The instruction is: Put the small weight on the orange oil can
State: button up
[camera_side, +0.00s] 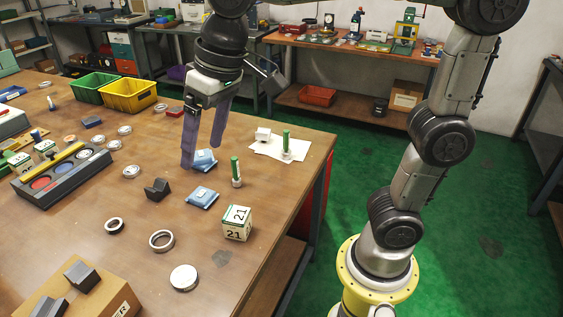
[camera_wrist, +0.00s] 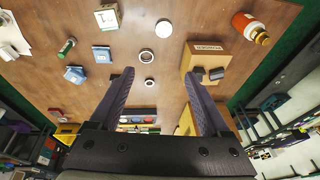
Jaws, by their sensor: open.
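An orange-red can with a brass-coloured top (camera_wrist: 251,28) stands at the upper right of the wrist view, far from my fingers; it matches the orange oil can. It is not visible in the side view. I cannot single out the small weight for sure. A pale round disc (camera_side: 184,278) lies near the table's front edge, and it also shows in the wrist view (camera_wrist: 164,27). My gripper (camera_side: 203,154) is open and empty, fingers pointing down near a blue pad (camera_side: 205,160). Its spread fingers (camera_wrist: 159,76) also show in the wrist view.
Two rings (camera_side: 161,240) (camera_side: 114,225), a dark V-shaped block (camera_side: 157,188), a second blue pad (camera_side: 202,197), a numbered cube (camera_side: 237,223) and a green-topped cylinder (camera_side: 236,171) stand around. A cardboard box (camera_side: 112,293) with dark blocks is front left. Bare table lies between them.

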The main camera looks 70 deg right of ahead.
jog(key=s+d+f+t, duration=0.1)
jog(key=s+d+f, duration=0.3)
jog(key=s+d, duration=0.2)
jog(key=s+d+f+t+h, duration=0.1)
jog(key=s+d+f, duration=0.3)
jog(key=s, duration=0.4)
jog(key=shift+d, duration=0.85)
